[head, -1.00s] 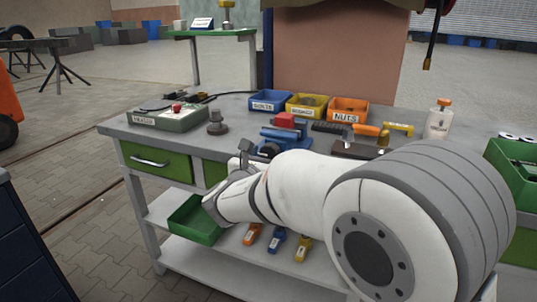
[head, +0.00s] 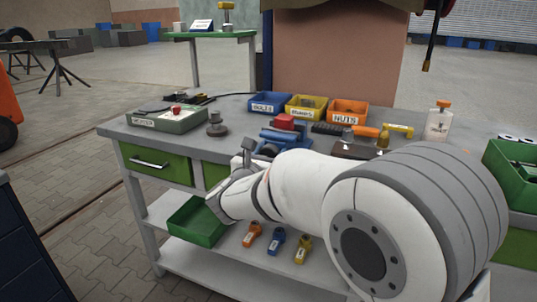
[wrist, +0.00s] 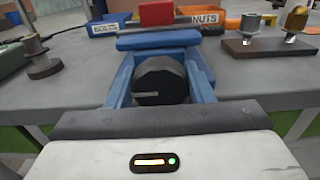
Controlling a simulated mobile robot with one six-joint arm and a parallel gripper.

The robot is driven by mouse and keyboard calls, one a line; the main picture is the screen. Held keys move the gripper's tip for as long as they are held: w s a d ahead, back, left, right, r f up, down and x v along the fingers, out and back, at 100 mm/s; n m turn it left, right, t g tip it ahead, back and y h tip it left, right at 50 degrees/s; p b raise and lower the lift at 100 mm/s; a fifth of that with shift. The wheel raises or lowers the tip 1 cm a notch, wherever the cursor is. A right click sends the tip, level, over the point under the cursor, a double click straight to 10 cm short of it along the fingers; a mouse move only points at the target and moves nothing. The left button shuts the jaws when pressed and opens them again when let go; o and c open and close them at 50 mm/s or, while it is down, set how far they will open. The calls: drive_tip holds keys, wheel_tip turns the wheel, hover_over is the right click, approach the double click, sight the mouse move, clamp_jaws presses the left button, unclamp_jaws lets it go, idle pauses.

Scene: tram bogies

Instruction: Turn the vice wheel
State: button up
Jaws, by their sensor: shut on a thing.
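The vice (head: 284,135) is blue with a red block (head: 285,121) on top, and stands at the bench's front edge behind my wrist in the head view. Its dark round wheel (wrist: 162,80) faces the wrist camera and carries a short light line at the lower left. My gripper (wrist: 160,72) is shut on the wheel, with a blue finger along each side of it. The blue vice body (wrist: 158,41) and red block (wrist: 156,13) show just beyond. In the head view my arm hides most of the fingers and wheel.
Behind the vice stand a blue bin (head: 269,103), a yellow bin (head: 306,106) and an orange bin (head: 347,111). A grey-green box (head: 167,120) and a dark spool-like part (head: 216,125) are to the left. A bottle (head: 438,122) stands right. A green tray (head: 197,221) is on the shelf below.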

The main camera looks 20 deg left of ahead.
drive_tip(key=shift+f+m+b, duration=0.2)
drive_tip(key=shift+m+b, duration=0.2)
drive_tip(key=shift+b, duration=0.25)
drive_tip(key=m+b, duration=0.2)
drive_tip(key=b, duration=0.1)
drive_tip(key=shift+f, duration=0.15)
drive_tip(key=m+b, duration=0.3)
drive_tip(key=b, duration=0.1)
drive_tip(key=shift+m+b, duration=0.3)
drive_tip(key=shift+b, duration=0.05)
drive_tip(key=m+b, duration=0.2)
drive_tip(key=b, duration=0.1)
drive_tip(key=shift+d+m, duration=0.1)
drive_tip(key=shift+m, duration=0.2)
drive_tip(key=m+b, duration=0.2)
drive_tip(key=b, duration=0.1)
drive_tip(key=shift+m+b, duration=0.3)
drive_tip(key=shift+m, duration=0.1)
drive_tip(key=shift+r, duration=0.2)
drive_tip(key=o, duration=1)
